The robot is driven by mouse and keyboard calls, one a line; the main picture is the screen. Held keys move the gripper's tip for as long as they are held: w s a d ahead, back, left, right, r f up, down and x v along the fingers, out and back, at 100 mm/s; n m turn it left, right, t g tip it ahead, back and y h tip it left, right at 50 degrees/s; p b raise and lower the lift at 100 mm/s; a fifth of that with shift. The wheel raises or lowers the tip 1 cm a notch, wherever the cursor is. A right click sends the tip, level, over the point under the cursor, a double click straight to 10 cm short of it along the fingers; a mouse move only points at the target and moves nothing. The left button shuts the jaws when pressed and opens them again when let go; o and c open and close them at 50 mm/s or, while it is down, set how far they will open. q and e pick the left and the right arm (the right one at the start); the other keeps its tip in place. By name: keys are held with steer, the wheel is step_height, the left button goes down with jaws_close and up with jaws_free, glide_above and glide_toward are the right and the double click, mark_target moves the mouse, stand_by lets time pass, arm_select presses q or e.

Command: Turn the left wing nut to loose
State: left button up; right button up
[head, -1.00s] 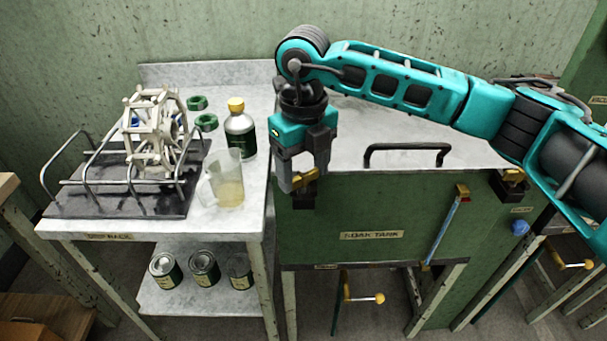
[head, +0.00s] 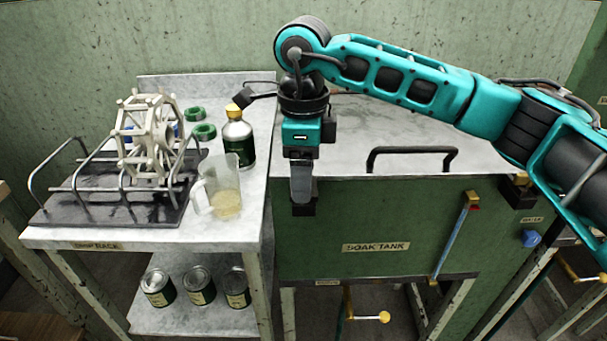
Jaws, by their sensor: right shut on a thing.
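The soak tank (head: 375,225) is a green box with a grey metal lid (head: 420,133) and a dark bar handle. My right gripper (head: 302,192) points down at the tank's front left corner. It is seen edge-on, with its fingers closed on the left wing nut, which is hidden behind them. Whether the nut is tight or loose does not show. The right wing nut (head: 518,181) is brass-coloured on a dark clamp at the front right corner. My left gripper is not in view.
Left of the tank, a bench holds a reel (head: 150,140) on a wire rack, a measuring jug (head: 222,190), a yellow-capped bottle (head: 239,140) and green rings (head: 203,131). Cans (head: 198,284) stand on its lower shelf. A thermometer-like blue strip (head: 455,235) hangs on the tank front.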

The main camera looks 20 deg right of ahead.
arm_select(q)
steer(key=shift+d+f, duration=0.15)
arm_select(e)
steer(key=shift+n, duration=0.5)
steer(key=o, duration=1)
steer(key=shift+o, duration=0.2)
arm_select(q)
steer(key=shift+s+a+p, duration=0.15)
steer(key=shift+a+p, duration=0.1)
steer(key=shift+p, duration=0.15)
arm_select(e)
step_height(320, 180, up, 13)
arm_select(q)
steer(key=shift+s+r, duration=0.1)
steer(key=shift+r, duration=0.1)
arm_select(e)
steer(key=shift+s+f, duration=0.1)
steer(key=shift+s, duration=0.05)
